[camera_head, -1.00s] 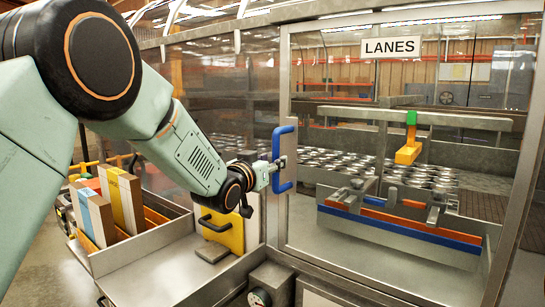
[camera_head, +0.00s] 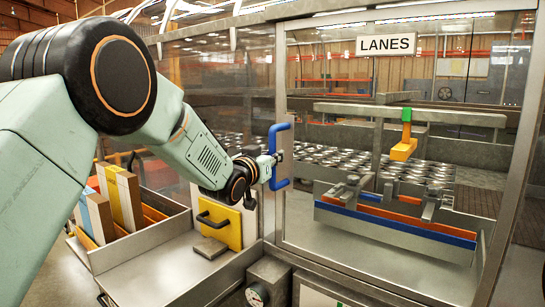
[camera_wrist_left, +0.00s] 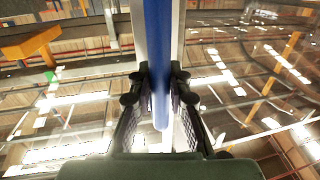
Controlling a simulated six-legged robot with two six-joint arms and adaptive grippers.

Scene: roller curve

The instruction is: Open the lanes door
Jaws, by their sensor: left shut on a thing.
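The lanes door (camera_head: 400,150) is a large clear panel in a metal frame, with a white LANES sign (camera_head: 386,45) near its top. Its blue handle (camera_head: 279,157) is an upright bar at the door's left edge. My left gripper (camera_head: 272,167) is at this handle. In the left wrist view the blue handle (camera_wrist_left: 157,60) runs between the two dark fingers of my left gripper (camera_wrist_left: 158,88), which are shut on it. The door looks closed or very nearly closed against its frame. My right gripper is not in view.
Behind the door are many metal can tops (camera_head: 420,168), a blue and orange rail (camera_head: 400,226) and an orange block with a green top (camera_head: 405,145). Left of the door are a yellow panel (camera_head: 221,227) with a black handle and a metal tray holding upright boxes (camera_head: 122,197).

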